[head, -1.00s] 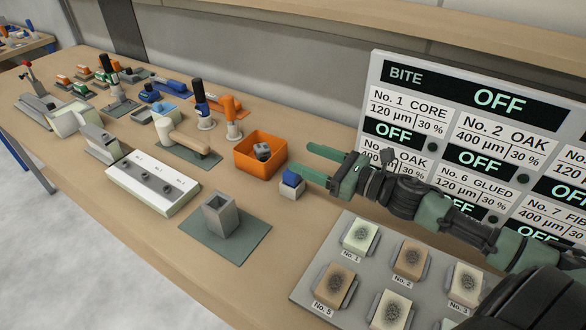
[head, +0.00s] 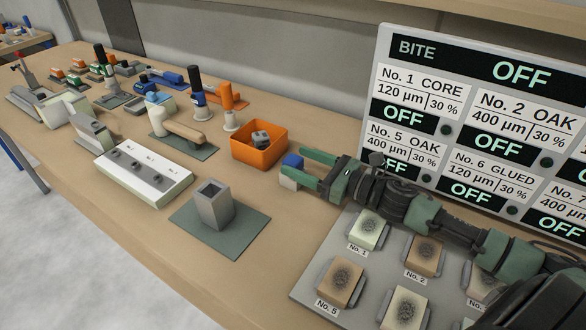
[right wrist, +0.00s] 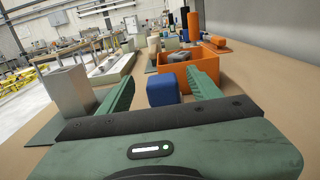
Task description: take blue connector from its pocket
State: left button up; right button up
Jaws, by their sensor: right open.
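The blue connector (head: 293,160) is a small blue block in a pale grey pocket block (head: 289,182) on the table, right of the orange bin. In the right wrist view the blue connector (right wrist: 163,90) stands upright between the two green fingers, with gaps on both sides. My right gripper (head: 296,164) is open, its fingers reaching in from the right at the connector's level. The lower finger partly covers the pocket block. My left gripper is not in view.
An orange bin (head: 273,153) with a grey part inside stands just left of the connector. A grey square tube (head: 214,210) stands on a green mat. A panel of sanding pads (head: 320,291) lies below my right arm, and a display board (head: 428,50) stands behind it.

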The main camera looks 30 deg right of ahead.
jog(key=shift+w+a, duration=0.2)
jog(key=shift+w, duration=0.15)
jog(key=p+x, duration=0.1)
jog(key=x, duration=0.3)
jog(key=shift+p, duration=0.3)
jog(key=shift+w+a+f, duration=0.1)
jog(key=shift+w, duration=0.2)
grip_shut()
